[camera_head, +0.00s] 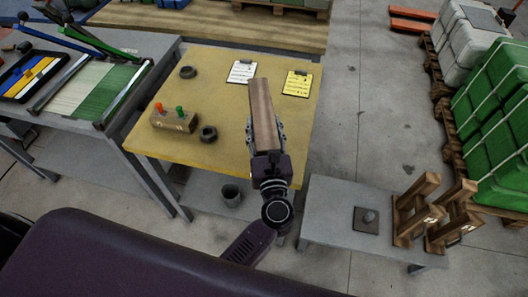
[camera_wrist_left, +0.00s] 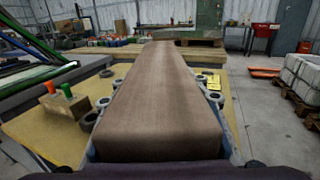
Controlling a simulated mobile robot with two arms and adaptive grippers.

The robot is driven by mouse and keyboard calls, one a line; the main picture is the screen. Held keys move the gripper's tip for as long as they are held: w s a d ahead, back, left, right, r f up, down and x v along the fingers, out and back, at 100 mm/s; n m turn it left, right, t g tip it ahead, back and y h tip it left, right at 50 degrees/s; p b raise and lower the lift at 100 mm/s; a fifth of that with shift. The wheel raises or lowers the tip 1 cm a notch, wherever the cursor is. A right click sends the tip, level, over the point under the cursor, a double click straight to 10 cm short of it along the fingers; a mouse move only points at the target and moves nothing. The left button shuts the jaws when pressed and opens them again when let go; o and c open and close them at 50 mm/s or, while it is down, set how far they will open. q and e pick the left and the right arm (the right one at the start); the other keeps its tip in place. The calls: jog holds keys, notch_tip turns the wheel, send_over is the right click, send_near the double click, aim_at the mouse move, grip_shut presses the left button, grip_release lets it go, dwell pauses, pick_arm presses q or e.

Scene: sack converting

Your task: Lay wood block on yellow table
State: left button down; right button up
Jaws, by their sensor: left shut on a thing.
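The wood block (camera_head: 262,112) is a long brown bar held in my left gripper (camera_head: 266,140), which is shut on it. The block points away from the gripper over the right part of the yellow table (camera_head: 225,75). In the left wrist view the block (camera_wrist_left: 160,95) fills the middle, and the yellow table (camera_wrist_left: 45,130) shows below and to its left. The block seems to be above the table top; I cannot tell how high. It hides part of the table under it. My right gripper is not in view.
A wooden holder with red and green knobs (camera_head: 173,119) and dark rings (camera_head: 208,134) stand on the table's left part. A white clipboard (camera_head: 242,72) and a yellow clipboard (camera_head: 297,84) lie at the back. A grey low table (camera_head: 325,213) with wooden stands (camera_head: 415,210) is at right.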

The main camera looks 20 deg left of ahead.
pick_arm(q)
jog(key=shift+f+b, duration=2.95)
jog(key=shift+f, duration=1.4)
jog(key=shift+f, duration=0.2)
jog(key=c, duration=1.1)
grip_release()
